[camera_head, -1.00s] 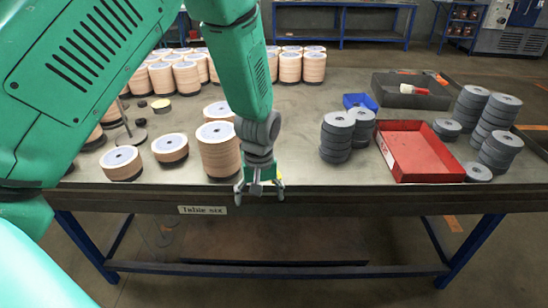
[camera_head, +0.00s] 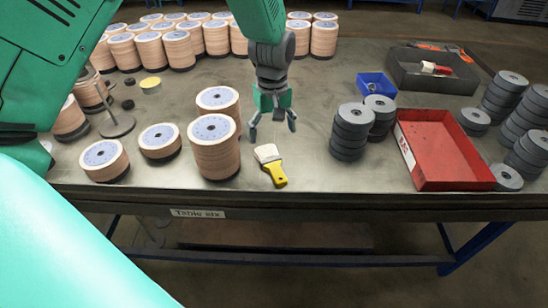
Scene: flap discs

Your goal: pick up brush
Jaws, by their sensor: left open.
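A brush with a yellow handle and pale bristles (camera_head: 272,165) lies on the table (camera_head: 320,180) near its front edge, with its handle pointing toward the front. My left gripper (camera_head: 272,130) is open and empty. It hangs in the picture just beyond the brush's bristle end, apart from it as far as I can tell. My right gripper does not show.
Stacks of tan flap discs (camera_head: 215,147) stand left of the brush. Stacks of dark discs (camera_head: 350,132), a red tray (camera_head: 440,150) and a small blue bin (camera_head: 376,86) stand to the right. A grey bin (camera_head: 432,72) with another brush (camera_head: 435,68) lies behind.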

